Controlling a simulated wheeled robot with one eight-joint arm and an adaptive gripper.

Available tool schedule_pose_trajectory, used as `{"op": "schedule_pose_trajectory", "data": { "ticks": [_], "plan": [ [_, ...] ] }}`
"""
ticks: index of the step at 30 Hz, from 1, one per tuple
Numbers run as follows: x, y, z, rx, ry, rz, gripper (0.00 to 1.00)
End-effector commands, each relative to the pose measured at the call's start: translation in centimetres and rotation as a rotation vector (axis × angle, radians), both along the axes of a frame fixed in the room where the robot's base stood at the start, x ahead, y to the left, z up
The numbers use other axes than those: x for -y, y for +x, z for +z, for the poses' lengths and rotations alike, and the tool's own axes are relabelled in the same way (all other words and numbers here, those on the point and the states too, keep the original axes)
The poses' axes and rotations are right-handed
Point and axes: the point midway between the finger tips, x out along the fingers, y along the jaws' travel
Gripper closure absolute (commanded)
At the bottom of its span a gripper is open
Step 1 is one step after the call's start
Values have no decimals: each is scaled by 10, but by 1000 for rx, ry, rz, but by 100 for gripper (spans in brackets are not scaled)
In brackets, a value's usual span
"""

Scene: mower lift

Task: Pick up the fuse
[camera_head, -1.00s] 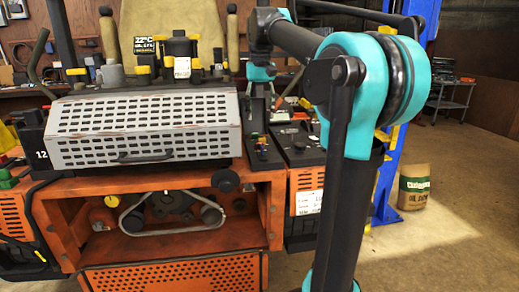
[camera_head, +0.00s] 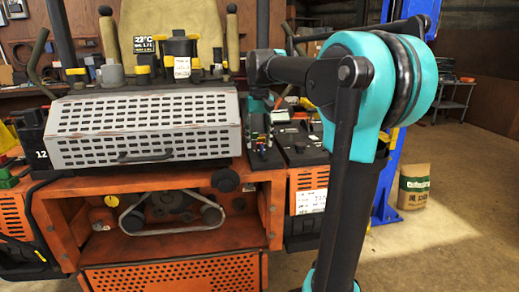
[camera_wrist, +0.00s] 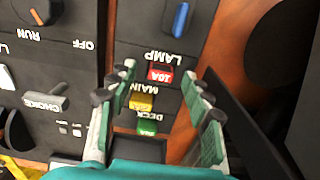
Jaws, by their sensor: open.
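In the wrist view a red fuse (camera_wrist: 160,74) marked 10A sits upright in the black panel at the LAMP label. A yellow fuse (camera_wrist: 142,101) sits by the MAIN label and a green fuse (camera_wrist: 147,127) by the DECK label. My gripper (camera_wrist: 159,76) is open, with one finger on each side of the fuse row. The red fuse appears between the fingertips; I cannot tell whether they touch it. In the head view the fuse panel (camera_head: 262,156) is small, and my wrist hangs above it, so the fingers are hard to make out.
A blue switch (camera_wrist: 181,19) stands beyond the red fuse. A choke lever (camera_wrist: 45,103) and an orange run/off knob (camera_wrist: 38,12) are on the panel to the left. The orange mower (camera_head: 180,240) with its grey slotted cover (camera_head: 145,127) fills the head view's left.

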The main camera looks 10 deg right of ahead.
Motion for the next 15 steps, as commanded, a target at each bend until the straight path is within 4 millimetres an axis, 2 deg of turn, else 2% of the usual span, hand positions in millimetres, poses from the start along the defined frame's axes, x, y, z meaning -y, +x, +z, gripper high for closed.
{"op": "schedule_pose_trajectory", "data": {
  "ticks": [3, 12, 15],
  "plan": [
    [0, 0, 0, 0, 0, 0, 51],
    [0, 0, 0, 0, 0, 0, 86],
    [0, 0, 1, 0, 0, 0, 86]
  ]
}}
